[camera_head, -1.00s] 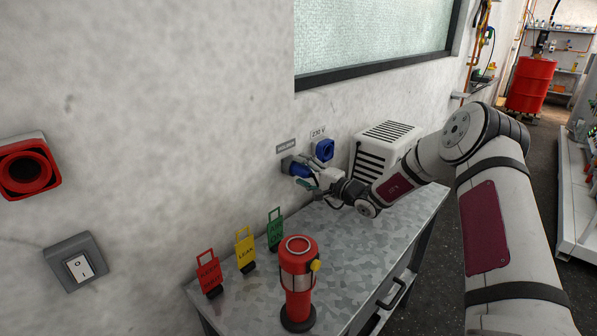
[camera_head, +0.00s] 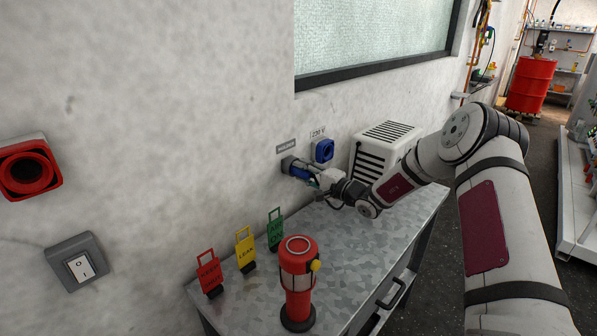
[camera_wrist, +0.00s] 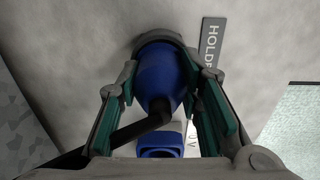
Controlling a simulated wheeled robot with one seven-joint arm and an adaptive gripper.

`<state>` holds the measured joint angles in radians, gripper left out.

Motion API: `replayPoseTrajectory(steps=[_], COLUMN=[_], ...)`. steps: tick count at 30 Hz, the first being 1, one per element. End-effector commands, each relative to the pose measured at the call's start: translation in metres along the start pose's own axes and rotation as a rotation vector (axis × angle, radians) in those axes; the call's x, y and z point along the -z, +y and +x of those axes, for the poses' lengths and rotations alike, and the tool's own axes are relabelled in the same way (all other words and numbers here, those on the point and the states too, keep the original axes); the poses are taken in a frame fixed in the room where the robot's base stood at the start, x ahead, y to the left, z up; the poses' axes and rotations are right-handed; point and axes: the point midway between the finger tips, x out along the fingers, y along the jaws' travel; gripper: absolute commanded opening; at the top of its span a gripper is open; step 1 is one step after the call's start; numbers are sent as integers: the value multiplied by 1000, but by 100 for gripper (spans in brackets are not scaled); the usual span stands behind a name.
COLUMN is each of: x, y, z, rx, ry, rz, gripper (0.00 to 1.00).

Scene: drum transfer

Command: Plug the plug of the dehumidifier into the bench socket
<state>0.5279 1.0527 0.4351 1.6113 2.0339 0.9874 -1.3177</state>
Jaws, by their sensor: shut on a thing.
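The blue plug (camera_head: 299,171) sits in the grey holder (camera_head: 287,164) on the wall, under the holder sign (camera_head: 286,146). In the wrist view the plug (camera_wrist: 160,82) lies between the teal finger pads, and its black cable (camera_wrist: 140,128) bends away to the lower left. My gripper (camera_head: 312,178) is shut on the plug. The blue bench socket (camera_head: 324,150) is on the wall just right of the holder, beneath the 230 V sign (camera_head: 318,132). It also shows low in the wrist view (camera_wrist: 158,152). The white dehumidifier (camera_head: 382,150) stands on the bench, partly behind my arm.
The metal bench (camera_head: 365,250) carries red, yellow and green tags (camera_head: 245,250) and a red lamp-like device (camera_head: 298,285) at its near end. A wall switch (camera_head: 78,267) and a red wall fitting (camera_head: 28,170) are at left. The middle of the bench is clear.

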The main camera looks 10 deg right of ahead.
Motion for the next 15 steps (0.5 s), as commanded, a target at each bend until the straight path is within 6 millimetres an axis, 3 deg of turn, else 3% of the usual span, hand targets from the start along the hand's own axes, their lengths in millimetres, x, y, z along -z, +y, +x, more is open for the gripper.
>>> replayPoseTrajectory(steps=[15], x=[0], y=[0], z=[-20], rx=[-1], ry=[1], rz=[0], gripper=[0])
